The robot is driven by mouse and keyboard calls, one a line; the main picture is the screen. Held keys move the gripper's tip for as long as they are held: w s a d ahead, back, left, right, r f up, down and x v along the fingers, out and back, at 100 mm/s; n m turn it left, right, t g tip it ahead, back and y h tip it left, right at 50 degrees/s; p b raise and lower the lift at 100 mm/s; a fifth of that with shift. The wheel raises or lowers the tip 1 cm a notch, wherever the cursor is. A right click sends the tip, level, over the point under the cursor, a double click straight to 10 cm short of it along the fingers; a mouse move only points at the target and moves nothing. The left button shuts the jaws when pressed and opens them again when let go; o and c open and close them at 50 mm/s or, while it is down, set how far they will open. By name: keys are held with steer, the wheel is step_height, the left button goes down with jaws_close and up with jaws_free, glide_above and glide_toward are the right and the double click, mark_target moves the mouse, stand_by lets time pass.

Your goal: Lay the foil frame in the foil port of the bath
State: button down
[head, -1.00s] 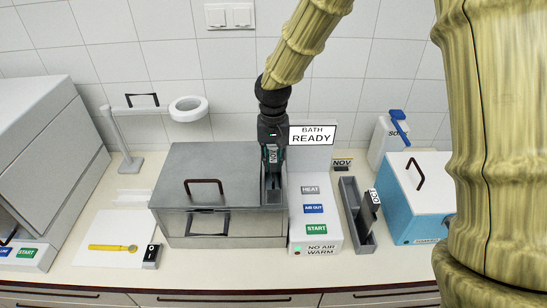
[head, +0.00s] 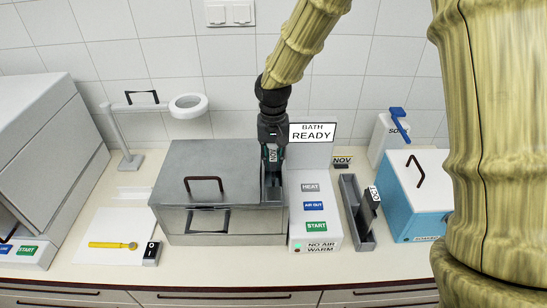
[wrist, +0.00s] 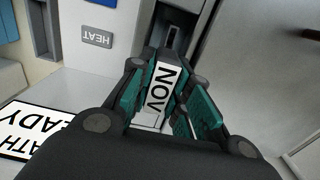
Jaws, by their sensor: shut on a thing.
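My gripper (head: 272,172) is shut on the foil frame, whose white NOV label (wrist: 163,88) shows between the teal finger pads in the wrist view. The bath (head: 180,222) is a grey metal box with a dark handle on its lid. Its foil port (head: 272,198) is a narrow recess at the right side of the top. My gripper points down at the port, with the frame over or partly in it. The port's dark slot (wrist: 172,38) shows beyond the label. The frame's lower end is hidden, so I cannot tell whether it touches the port.
The white control panel (head: 313,218), with HEAT, AIR OUT and START buttons, stands close right of the port under a BATH READY sign (head: 312,132). A grey rack (head: 357,230) holds another labelled piece. A blue box (head: 418,212) stands farther right. A yellow tool (head: 112,245) lies at left.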

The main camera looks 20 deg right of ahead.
steer(key=shift+f, duration=0.1)
steer(key=c, duration=1.3)
jaws_free()
steer(key=shift+o, duration=0.2)
steer(key=shift+r+p, duration=3.15)
steer(key=shift+r, duration=1.05)
step_height(320, 180, up, 10)
steer(key=shift+r, duration=0.1)
steer(key=shift+d, duration=0.1)
